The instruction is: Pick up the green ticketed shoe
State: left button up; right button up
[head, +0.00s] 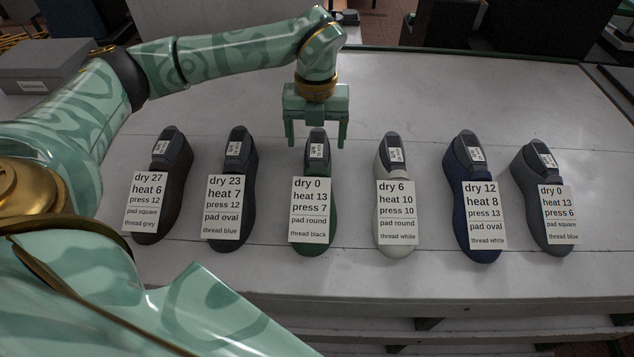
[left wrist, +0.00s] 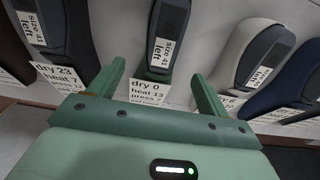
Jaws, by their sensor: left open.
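The green shoe (head: 316,245) stands third from the left in a row on the table. It has a dark grey top and a white ticket (head: 310,209) reading "dry 0, heat 13, press 7, pad round, thread black". My left gripper (head: 316,143) is open and empty, its two fingers at either side of the shoe's dark upper end. In the left wrist view the shoe's dark top (left wrist: 166,38), with a "size 41 left" label, shows between the open fingers. I cannot tell whether the fingers touch it. My right gripper is not in view.
A brown-black shoe (head: 172,185) and a black shoe (head: 238,165) stand to the left. A white shoe (head: 397,248), a navy shoe (head: 476,254) and a grey shoe (head: 556,245) stand to the right. A grey box (head: 45,65) lies at the back left. The table (head: 450,95) behind the row is clear.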

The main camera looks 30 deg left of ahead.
aim_at(317, 153)
pick_arm(q)
jog(key=f, duration=0.3)
jog(key=f+b, duration=0.1)
jog(key=f, duration=0.4)
jog(key=shift+w+f+b, duration=0.25)
jog(key=shift+f+b, duration=0.1)
jog(key=shift+r, duration=0.1)
jog(key=c, duration=1.6)
jog(key=shift+r, duration=0.1)
jog(key=shift+c, duration=0.3)
